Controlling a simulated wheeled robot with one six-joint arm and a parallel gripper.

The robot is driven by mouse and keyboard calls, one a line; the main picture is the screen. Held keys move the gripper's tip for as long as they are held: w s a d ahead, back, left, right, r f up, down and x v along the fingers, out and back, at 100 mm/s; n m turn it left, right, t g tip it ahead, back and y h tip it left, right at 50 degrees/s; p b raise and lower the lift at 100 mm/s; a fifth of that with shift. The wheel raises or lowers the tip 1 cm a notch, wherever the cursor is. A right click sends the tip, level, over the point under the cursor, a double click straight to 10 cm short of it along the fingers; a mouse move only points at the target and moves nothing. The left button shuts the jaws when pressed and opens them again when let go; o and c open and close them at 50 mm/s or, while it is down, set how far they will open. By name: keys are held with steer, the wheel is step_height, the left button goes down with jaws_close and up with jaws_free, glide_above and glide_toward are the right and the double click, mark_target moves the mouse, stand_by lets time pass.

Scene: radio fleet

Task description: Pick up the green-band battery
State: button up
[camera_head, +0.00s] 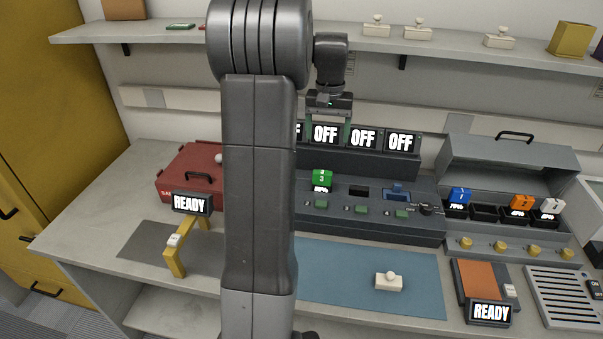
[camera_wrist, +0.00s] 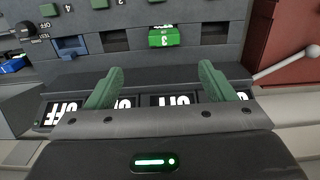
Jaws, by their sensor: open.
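The green-band battery (camera_head: 322,179), marked 3, stands in a slot of the dark charger unit (camera_head: 365,225) in the middle of the bench. It also shows in the wrist view (camera_wrist: 164,37), near the top centre. My gripper (camera_head: 329,138) is above and behind the battery, in front of the row of OFF displays. In the wrist view my gripper's two green fingers (camera_wrist: 160,72) are spread wide with nothing between them. The battery lies beyond the fingertips, roughly centred between them, and is not touched. The lower part of the battery is hidden in the slot.
A blue-lined slot (camera_head: 396,190) is to the battery's right. An open grey case (camera_head: 515,160) holds blue, orange and white batteries. A red box (camera_head: 190,170) stands left. A blue mat (camera_head: 350,290) lies in front, with a small white block (camera_head: 388,283). A shelf (camera_head: 450,47) runs above.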

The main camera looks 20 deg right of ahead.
glide_above(322, 172)
steer(key=f, duration=0.8)
steer(key=shift+s+d+f+p, duration=0.15)
steer(key=shift+s+d+p, duration=0.15)
steer(key=shift+d, duration=0.1)
steer(key=shift+w+a+f+p, duration=0.2)
steer(key=shift+f+p, duration=0.15)
steer(key=shift+f, duration=1.05)
steer(key=shift+w+a+f+p, duration=0.15)
steer(key=shift+f+p, duration=0.2)
steer(key=shift+f, duration=1)
steer(key=shift+c, duration=0.5)
steer(key=c, duration=1.3)
